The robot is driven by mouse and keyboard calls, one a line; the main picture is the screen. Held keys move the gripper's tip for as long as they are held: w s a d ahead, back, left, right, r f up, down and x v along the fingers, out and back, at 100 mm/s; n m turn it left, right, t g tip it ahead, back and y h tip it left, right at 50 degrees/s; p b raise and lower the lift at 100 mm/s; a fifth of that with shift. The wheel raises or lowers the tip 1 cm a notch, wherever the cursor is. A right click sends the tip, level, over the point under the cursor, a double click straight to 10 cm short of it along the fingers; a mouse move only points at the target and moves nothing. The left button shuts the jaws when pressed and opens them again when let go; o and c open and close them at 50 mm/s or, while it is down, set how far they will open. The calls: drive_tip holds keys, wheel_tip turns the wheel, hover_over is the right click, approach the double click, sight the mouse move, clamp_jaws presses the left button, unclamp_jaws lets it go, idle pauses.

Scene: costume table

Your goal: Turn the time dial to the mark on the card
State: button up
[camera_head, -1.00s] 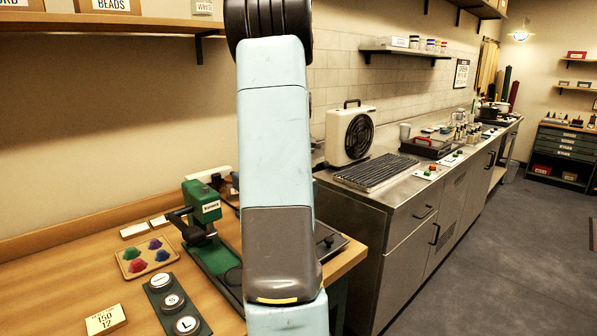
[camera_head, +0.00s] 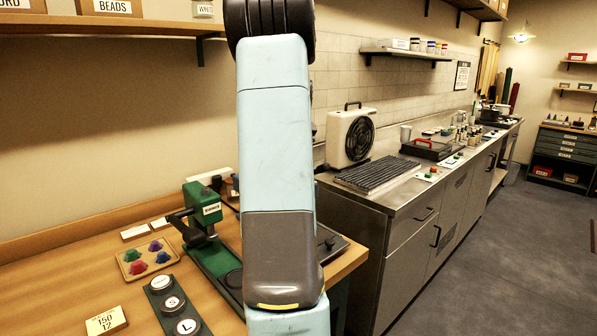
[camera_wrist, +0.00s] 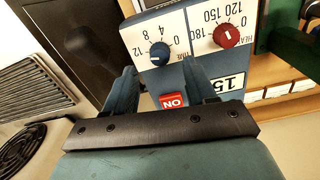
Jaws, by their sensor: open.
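The card (camera_head: 105,320) lies on the wooden table in the head view and reads 150 and 12. In the wrist view the blue time dial (camera_wrist: 160,52) sits on a white scale panel, with 4, 8 and 12 legible around it. I cannot tell for sure where its pointer stands. A red heat dial (camera_wrist: 227,37) is on the panel to its right. My gripper (camera_wrist: 159,68) is open, its two fingers on either side below the time dial. Nothing is between them, and I see no contact with the dial. The arm hides the gripper in the head view.
A red switch (camera_wrist: 172,101) shows between the fingers, below the time dial. A green press (camera_head: 203,210), a tray of coloured pieces (camera_head: 147,258) and a strip of round buttons (camera_head: 172,303) stand on the table. A steel counter with a heater (camera_head: 350,137) is to the right.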

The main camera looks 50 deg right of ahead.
wheel_tip(320, 180, up, 10)
drive_tip(key=shift+f, duration=0.2)
idle(0.3)
drive_tip(key=s+a+r+n+t, duration=0.1)
drive_tip(key=a, duration=1.3)
drive_tip(key=s+a+r+t, duration=0.1)
drive_tip(key=a+t, duration=0.1)
drive_tip(key=a, duration=1.1)
drive_tip(key=s+a+f+t, duration=0.1)
drive_tip(key=s+a+f, duration=0.2)
drive_tip(key=s+a, duration=0.3)
drive_tip(key=s+a+f+n+t, duration=0.1)
drive_tip(key=s+a+f, duration=0.3)
drive_tip(key=s+a, duration=0.3)
drive_tip(key=a, duration=0.5)
drive_tip(key=shift+s+a+n+t, duration=0.2)
drive_tip(key=shift+a+n+t, duration=0.05)
drive_tip(key=shift+n+t, duration=0.05)
